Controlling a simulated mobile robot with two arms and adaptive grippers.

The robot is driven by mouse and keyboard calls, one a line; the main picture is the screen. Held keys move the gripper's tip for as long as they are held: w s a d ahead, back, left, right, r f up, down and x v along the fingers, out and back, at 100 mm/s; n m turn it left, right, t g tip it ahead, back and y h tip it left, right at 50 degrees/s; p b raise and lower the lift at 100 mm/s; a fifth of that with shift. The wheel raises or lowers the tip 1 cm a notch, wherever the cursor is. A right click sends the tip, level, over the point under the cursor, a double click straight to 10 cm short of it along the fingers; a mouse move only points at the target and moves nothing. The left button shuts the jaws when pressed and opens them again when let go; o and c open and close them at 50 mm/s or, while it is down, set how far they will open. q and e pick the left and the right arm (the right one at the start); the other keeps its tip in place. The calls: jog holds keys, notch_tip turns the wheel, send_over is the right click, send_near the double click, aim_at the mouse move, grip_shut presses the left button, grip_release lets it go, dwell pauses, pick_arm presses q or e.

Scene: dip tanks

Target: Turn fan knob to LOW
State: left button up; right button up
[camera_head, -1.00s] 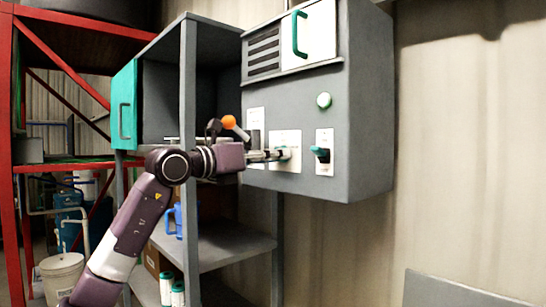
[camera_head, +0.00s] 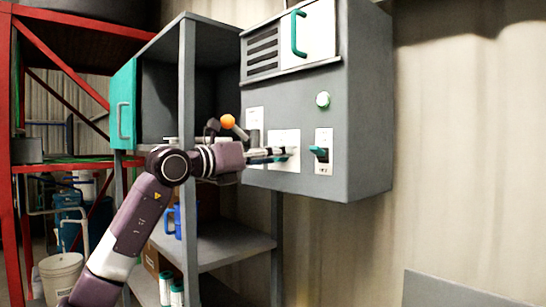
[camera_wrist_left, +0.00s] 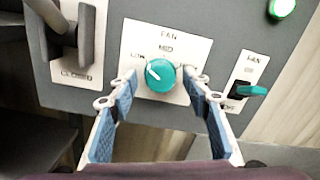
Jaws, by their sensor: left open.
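The round teal fan knob (camera_wrist_left: 161,76) sits on a white plate (camera_wrist_left: 187,48) marked FAN, with LOW and MID readable; the right-hand label is hidden by a finger. Its white pointer mark is at the upper left, toward LOW. My left gripper (camera_wrist_left: 160,92) is open, with one blue-padded finger on each side of the knob. I cannot tell whether either pad touches it. In the head view my left gripper (camera_head: 282,153) is at the knob's plate (camera_head: 285,136) on the grey control box (camera_head: 360,110). My right gripper is not in view.
A fan switch with a teal lever (camera_wrist_left: 252,90) is just right of the knob. A dark grey lever handle (camera_wrist_left: 85,38) is on the left. A green button (camera_head: 323,99) is above. A grey shelf unit (camera_head: 188,80) with an open teal door (camera_head: 124,105) stands left of the box.

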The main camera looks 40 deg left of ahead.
pick_arm(q)
jog(key=s+a, duration=0.1)
jog(key=s, duration=1)
jog(key=shift+s+a+f, duration=0.15)
jog(key=shift+s+f, duration=0.1)
jog(key=shift+s, duration=0.15)
jog(key=shift+s, duration=0.1)
dwell(0.3)
dwell(0.3)
